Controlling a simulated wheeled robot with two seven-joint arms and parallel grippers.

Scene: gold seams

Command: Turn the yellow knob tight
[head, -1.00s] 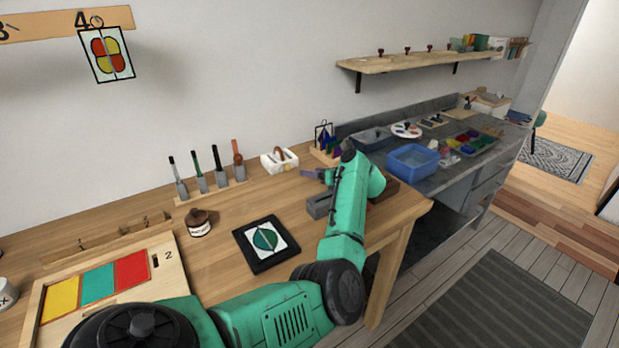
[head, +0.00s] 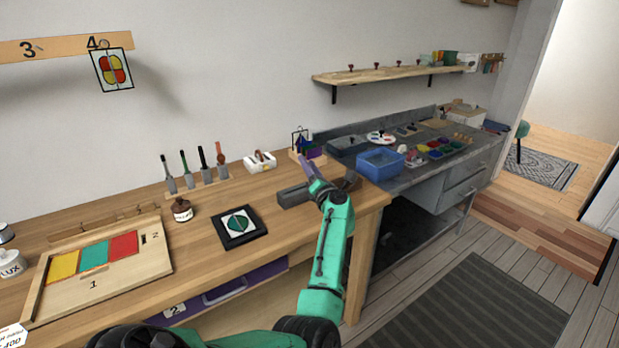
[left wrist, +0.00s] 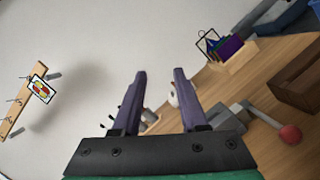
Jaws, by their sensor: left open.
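I see no yellow knob in either view. A grey vise-like block (head: 293,196) sits near the right end of the wooden bench (head: 215,262). In the left wrist view a grey block (left wrist: 222,116) and a red ball knob (left wrist: 290,134) on a bar lie to the right of my fingers. My left gripper (head: 307,166) has purple fingers and is above the bench by the grey block; my arm hides part of that area. In the left wrist view the left gripper (left wrist: 160,71) is open, with nothing between its fingertips. My right gripper is not in view.
A framed green panel (head: 239,226), a brown jar (head: 182,210) and a wooden tray (head: 150,268) with coloured panes stand on the bench. A brown block (head: 350,181) is right of the gripper. A blue bin (head: 381,164) is on the grey counter.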

